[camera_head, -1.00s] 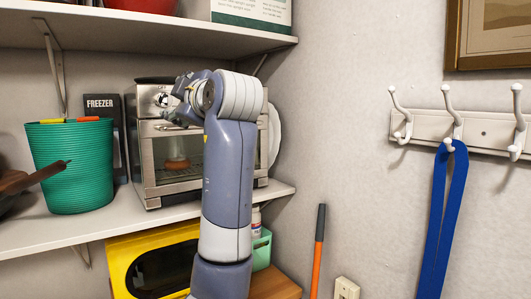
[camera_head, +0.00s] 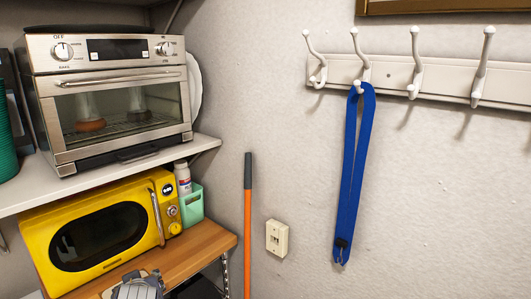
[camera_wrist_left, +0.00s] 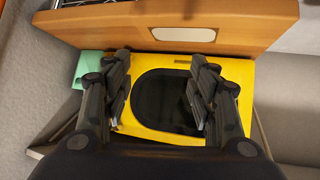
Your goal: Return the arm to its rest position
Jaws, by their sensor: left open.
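In the head view, only a small part of my arm (camera_head: 140,287) shows at the bottom left, low in front of the wooden shelf. No gripper fingers can be made out there. In the left wrist view, my left gripper (camera_wrist_left: 161,92) is open, its two dark fingers apart with nothing between them. Beyond the fingers is the front of the yellow microwave (camera_wrist_left: 185,65) with its dark window. The microwave also shows in the head view (camera_head: 42,222), with its door shut. My right gripper is in neither view.
A toaster oven (camera_head: 115,76) stands on the white shelf (camera_head: 30,196) above the microwave. A wooden shelf (camera_head: 205,236) carries the microwave and a mint container (camera_head: 191,207). An orange pole (camera_head: 247,240) leans by the wall. A blue strap (camera_head: 352,170) hangs from the hook rack (camera_head: 390,75).

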